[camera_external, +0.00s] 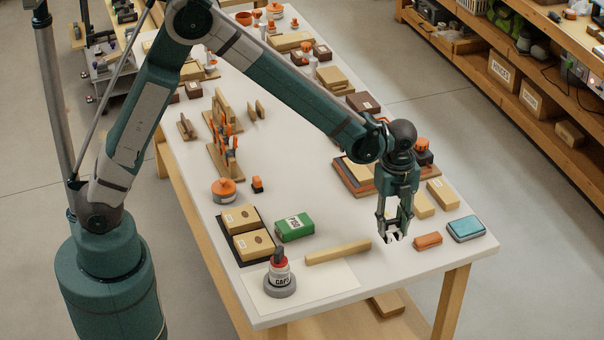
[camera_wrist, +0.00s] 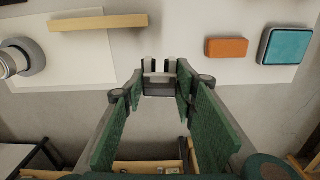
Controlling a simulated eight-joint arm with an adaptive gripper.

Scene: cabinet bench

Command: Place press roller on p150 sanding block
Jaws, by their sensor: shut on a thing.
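The P150 sanding block (camera_external: 295,227) is a green block with a white label, lying on the white bench in the external view. It is not visible in the wrist view. My gripper (camera_external: 391,236) is near the bench's front right, well to the right of the block. In the wrist view, my gripper (camera_wrist: 160,84) is shut on a small grey and dark thing (camera_wrist: 158,88) between its fingertips. This appears to be the press roller, but the fingers hide much of it. I cannot tell whether it touches the bench.
A wooden bar (camera_external: 338,252) lies between my gripper and the green block. A CAPS pot (camera_external: 280,278) stands at the front. An orange block (camera_external: 428,241) and a teal-topped block (camera_external: 466,229) lie to the right. Wooden blocks in a dark tray (camera_external: 232,251) lie left of the green block.

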